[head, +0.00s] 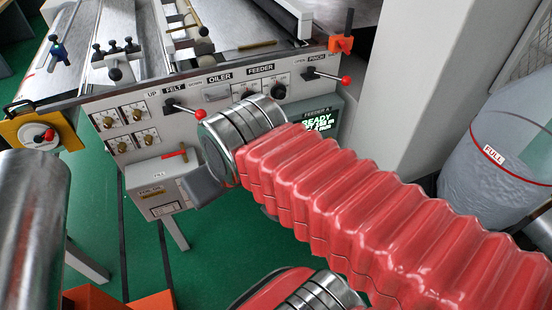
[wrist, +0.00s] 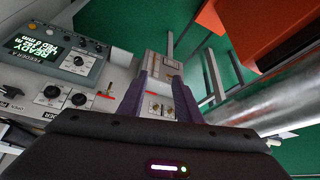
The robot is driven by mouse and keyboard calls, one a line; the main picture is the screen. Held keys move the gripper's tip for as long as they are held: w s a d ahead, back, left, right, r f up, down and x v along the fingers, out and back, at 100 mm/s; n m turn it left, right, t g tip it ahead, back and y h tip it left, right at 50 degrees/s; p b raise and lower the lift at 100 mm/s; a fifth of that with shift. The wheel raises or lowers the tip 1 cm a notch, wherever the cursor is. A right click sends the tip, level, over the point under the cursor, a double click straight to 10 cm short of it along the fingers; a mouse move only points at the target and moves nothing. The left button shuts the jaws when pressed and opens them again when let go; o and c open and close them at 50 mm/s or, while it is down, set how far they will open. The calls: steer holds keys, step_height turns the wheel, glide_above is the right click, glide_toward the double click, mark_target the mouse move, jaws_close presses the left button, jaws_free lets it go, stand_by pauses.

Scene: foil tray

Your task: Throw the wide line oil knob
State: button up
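Two more knobs (head: 245,92) sit under the words OILER and FEEDER. I cannot read which is the wide line oil knob. In the wrist view my gripper (wrist: 164,68) has two purple fingers spread apart with nothing held. White-plated knobs (wrist: 155,106) show between the fingers, beyond them. Contact is not visible. In the head view my red bellows arm hides part of the panel, and the fingertips are not clear.
A box with a red lever (head: 174,155) projects below the knobs. Red-balled levers marked FELT (head: 200,114) and PINCH (head: 346,80) stick out of the panel. A lit READY display (wrist: 40,40) is on the feeder unit. A clear bin (head: 500,140) stands right; green floor lies below.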

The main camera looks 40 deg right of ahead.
steer(key=shift+w+d, duration=0.1)
steer(key=shift+w, duration=0.2)
steer(key=shift+o, duration=0.4)
